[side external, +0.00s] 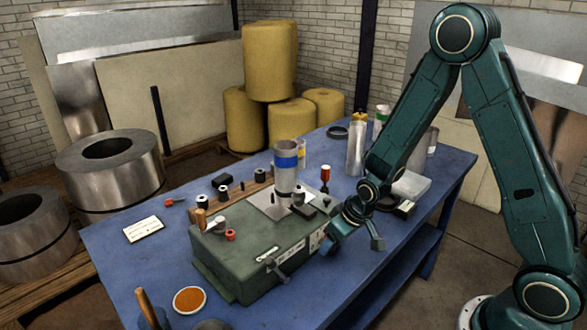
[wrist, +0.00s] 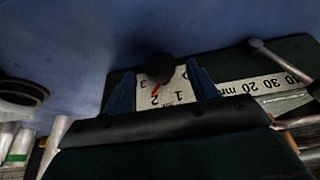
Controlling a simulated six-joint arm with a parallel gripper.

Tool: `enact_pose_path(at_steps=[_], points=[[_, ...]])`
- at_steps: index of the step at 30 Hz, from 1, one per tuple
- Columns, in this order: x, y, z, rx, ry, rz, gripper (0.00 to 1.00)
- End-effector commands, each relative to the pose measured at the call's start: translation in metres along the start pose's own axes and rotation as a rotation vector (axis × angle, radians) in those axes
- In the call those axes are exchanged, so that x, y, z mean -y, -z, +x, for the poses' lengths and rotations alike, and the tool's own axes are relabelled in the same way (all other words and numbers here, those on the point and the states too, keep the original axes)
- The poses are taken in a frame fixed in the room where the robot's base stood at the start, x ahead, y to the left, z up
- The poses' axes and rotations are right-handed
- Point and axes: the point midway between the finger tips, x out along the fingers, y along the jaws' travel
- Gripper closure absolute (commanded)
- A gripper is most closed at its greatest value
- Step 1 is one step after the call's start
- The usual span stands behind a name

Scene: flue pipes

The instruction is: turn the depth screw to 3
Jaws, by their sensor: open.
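The depth screw shows in the wrist view as a dark round knob (wrist: 158,67) over a white dial plate (wrist: 168,98) with numbers from 0 to 3, seen upside down. A red pointer (wrist: 155,89) below the knob points close to the 2. My gripper (wrist: 161,80) is open, with one blue finger on each side of the knob; I cannot tell any contact. In the side view my gripper (side external: 353,242) is at the right end of the green machine (side external: 245,250), partly hiding the dial plate (side external: 317,238).
A crank handle (side external: 277,268) sticks out of the machine's front, beside a millimetre scale (wrist: 250,87). A pipe with a blue band (side external: 287,165) stands on top.

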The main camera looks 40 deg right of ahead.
Motion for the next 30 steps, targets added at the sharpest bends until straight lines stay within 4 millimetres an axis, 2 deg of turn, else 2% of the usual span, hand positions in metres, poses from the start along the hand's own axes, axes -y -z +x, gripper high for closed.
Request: enact_pose_path(at_steps=[8,19,20,26,30], points=[[0.000,0.000,0.016,0.001,0.000,0.000,0.42],[0.000,0.000,0.018,-0.001,0.000,0.000,0.42],[0.000,0.000,0.018,-0.001,0.000,0.000,0.46],[0.000,0.000,0.018,0.000,0.000,0.000,0.85],[0.000,0.000,0.018,0.000,0.001,0.001,0.85]])
